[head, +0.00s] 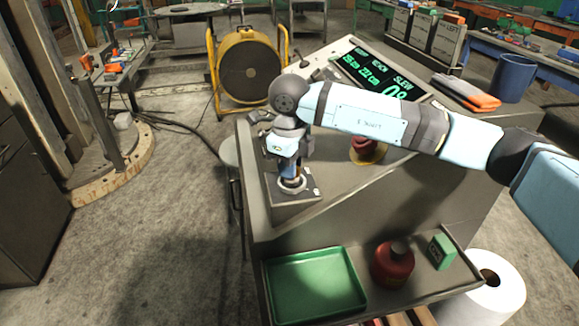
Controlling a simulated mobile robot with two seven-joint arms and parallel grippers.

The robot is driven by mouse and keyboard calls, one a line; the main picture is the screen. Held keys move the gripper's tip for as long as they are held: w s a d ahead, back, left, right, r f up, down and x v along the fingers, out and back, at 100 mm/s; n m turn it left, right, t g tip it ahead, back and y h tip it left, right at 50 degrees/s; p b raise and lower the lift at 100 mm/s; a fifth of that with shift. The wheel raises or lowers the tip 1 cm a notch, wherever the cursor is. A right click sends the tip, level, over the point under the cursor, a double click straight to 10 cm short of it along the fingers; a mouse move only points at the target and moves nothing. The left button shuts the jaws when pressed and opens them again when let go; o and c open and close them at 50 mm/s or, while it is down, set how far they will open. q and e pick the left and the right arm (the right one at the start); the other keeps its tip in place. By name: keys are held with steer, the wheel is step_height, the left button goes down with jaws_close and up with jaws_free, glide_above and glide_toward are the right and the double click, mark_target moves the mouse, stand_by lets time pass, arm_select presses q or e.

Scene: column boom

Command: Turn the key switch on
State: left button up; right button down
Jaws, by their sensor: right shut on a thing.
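My right gripper (291,168) points down over the key switch plate (307,197) at the left end of the console. The plate is small and dark with a pale ring (291,185) around the switch. The gripper is shut on the key at the switch. The key itself is mostly hidden by the fingers, so its angle cannot be made out. My left gripper is not in the head view.
A red button on a yellow base (368,151) stands on the console, partly behind my right arm. A lit display (378,72) is behind. Below are a green tray (314,284), a red bottle (393,264) and a green box (442,251). Open floor lies left.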

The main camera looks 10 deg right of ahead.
stand_by(0.3)
steer(key=c, duration=1.2)
jaws_free()
steer(key=shift+o, duration=0.2)
step_height(320, 180, up, 14)
steer(key=shift+p, duration=0.3)
